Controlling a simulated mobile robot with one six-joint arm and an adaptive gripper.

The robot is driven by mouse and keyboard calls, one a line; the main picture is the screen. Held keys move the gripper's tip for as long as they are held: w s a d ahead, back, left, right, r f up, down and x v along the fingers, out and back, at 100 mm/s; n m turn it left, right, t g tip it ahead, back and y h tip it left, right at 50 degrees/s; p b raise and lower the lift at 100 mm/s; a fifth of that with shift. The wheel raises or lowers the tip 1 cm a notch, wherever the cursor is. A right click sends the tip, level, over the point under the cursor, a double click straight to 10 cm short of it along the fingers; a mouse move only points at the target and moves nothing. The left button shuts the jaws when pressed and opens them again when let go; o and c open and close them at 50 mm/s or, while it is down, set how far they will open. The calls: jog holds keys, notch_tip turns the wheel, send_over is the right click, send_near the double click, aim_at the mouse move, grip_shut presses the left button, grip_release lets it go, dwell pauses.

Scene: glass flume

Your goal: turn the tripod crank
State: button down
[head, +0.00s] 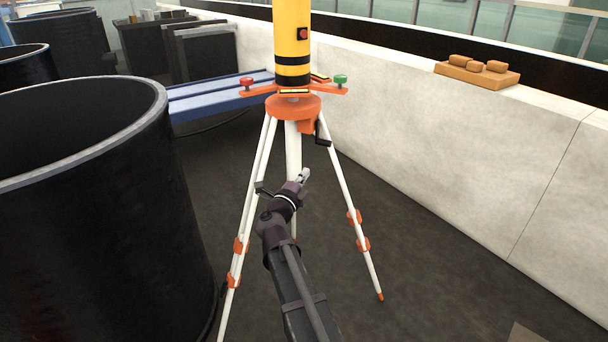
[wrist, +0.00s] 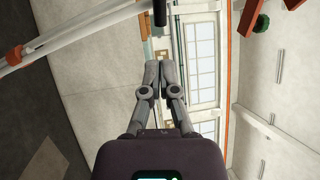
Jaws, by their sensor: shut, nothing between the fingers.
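The tripod has white legs (head: 262,185) with orange clamps and an orange head (head: 293,106). Its black crank (head: 322,132) hangs at the right side of the head, just under it. My gripper (head: 304,174) is shut and empty, in front of the tripod's centre column, below and slightly left of the crank. In the wrist view the closed fingertips (wrist: 158,66) point up the picture. A black bar that looks like the crank handle (wrist: 159,12) lies just beyond them, with a visible gap. A white tripod leg (wrist: 90,35) crosses at upper left.
A yellow column (head: 292,40) stands on the head, flanked by a red knob (head: 246,82) and a green knob (head: 340,80). A large black tank (head: 90,200) stands close at left. A pale wall (head: 450,130) runs along the right. The floor between wall and tripod is clear.

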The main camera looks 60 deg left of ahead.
aim_at(323, 145)
jog(key=p+x, duration=0.2)
jog(key=x, duration=1)
jog(key=shift+s+a+f+b, duration=0.1)
jog(key=shift+a+f+b, duration=0.1)
jog(key=shift+b, duration=0.15)
